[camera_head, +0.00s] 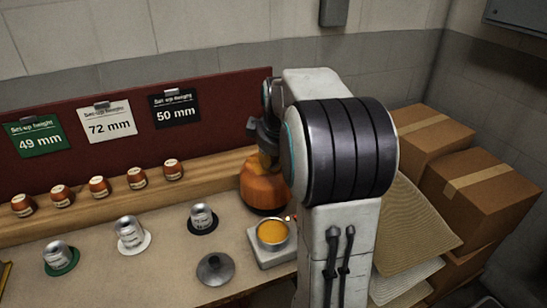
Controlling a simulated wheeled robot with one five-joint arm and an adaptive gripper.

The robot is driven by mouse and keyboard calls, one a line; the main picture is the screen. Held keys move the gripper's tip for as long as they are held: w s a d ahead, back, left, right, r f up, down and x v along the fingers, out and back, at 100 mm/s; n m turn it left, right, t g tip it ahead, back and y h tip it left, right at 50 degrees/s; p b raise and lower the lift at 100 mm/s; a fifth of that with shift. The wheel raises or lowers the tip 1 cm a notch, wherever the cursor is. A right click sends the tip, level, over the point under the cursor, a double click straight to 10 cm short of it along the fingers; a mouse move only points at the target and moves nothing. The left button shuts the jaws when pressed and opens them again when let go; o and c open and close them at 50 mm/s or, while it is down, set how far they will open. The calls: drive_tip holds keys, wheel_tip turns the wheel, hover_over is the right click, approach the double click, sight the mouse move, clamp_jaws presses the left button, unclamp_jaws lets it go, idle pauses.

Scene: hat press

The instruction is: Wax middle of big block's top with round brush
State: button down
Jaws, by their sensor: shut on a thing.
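The big block (264,192) is a rounded orange-brown wooden form at the back right of the bench, partly hidden by my arm. My gripper (266,143) is dark and small in the picture, directly above the block's top. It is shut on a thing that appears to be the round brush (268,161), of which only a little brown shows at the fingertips. Its lower end is at or just above the block's top; I cannot tell whether they touch. A tin of yellow wax (272,232) stands open on a pale square base in front of the block.
A grey round lid (215,269) lies left of the wax. Metal pieces stand on green (62,258), white (131,236) and black (202,218) discs. Several labelled brown pots (98,187) line the wooden ledge. Height signs (106,122) hang behind. Cardboard boxes (480,180) and woven sheets (415,232) are right.

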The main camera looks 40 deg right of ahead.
sight(274, 163)
drive_tip(key=shift+w+d+p, duration=0.35)
drive_tip(key=shift+w+p, duration=0.35)
drive_tip(key=shift+w, duration=0.55)
drive_tip(key=shift+w+d+p, duration=0.3)
drive_tip(key=shift+w+p, duration=0.45)
drive_tip(key=shift+w, duration=0.45)
drive_tip(key=shift+w+d+p, duration=0.35)
drive_tip(key=shift+w+p, duration=0.35)
drive_tip(key=shift+w, duration=0.55)
drive_tip(key=shift+s+a+b, duration=0.25)
drive_tip(key=shift+s+b, duration=0.65)
drive_tip(key=shift+s, duration=0.2)
drive_tip(key=shift+s+a+b, duration=0.3)
drive_tip(key=shift+s+b, duration=0.1)
drive_tip(key=shift+s, duration=0.5)
drive_tip(key=shift+s, duration=0.1)
drive_tip(key=shift+s+a+b, duration=0.3)
drive_tip(key=shift+s+b, duration=0.25)
drive_tip(key=shift+s, duration=0.4)
drive_tip(key=shift+s+a+b, duration=0.25)
drive_tip(key=shift+s+b, duration=0.3)
drive_tip(key=shift+s, duration=0.4)
drive_tip(key=shift+r, duration=0.1)
drive_tip(key=shift+r+p, duration=2.55)
drive_tip(key=shift+r, duration=0.4)
drive_tip(key=shift+r, duration=0.1)
